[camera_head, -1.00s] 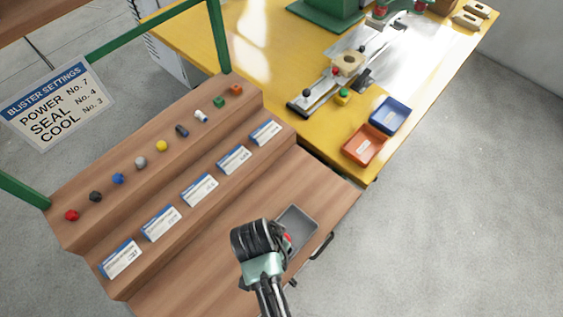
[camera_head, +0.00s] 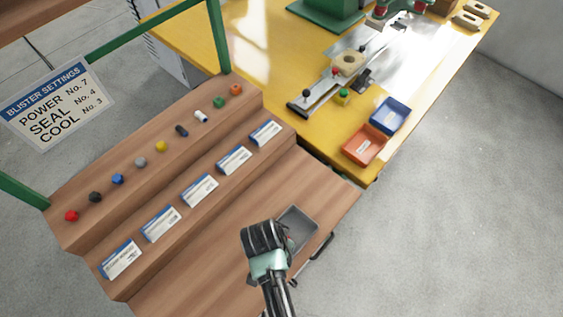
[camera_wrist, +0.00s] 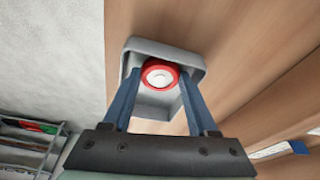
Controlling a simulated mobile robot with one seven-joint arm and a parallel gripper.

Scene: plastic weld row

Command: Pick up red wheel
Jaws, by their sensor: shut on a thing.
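The red wheel (camera_wrist: 160,65) has a red rim and a white hub. In the wrist view it sits between the fingertips of my gripper (camera_wrist: 159,78), which is shut on it. The wheel is at the grey tray (camera_wrist: 148,48); I cannot tell whether it still touches the tray floor. In the head view my gripper (camera_head: 272,238) is over the left side of the grey tray (camera_head: 303,228) on the lowest wooden step, and it hides most of the wheel.
Blister cards (camera_head: 200,190) line the middle step, and small coloured parts (camera_head: 140,162) line the top step. Orange (camera_head: 364,147) and blue (camera_head: 390,116) bins stand on the yellow table (camera_head: 262,100). Bare wood lies left of the tray.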

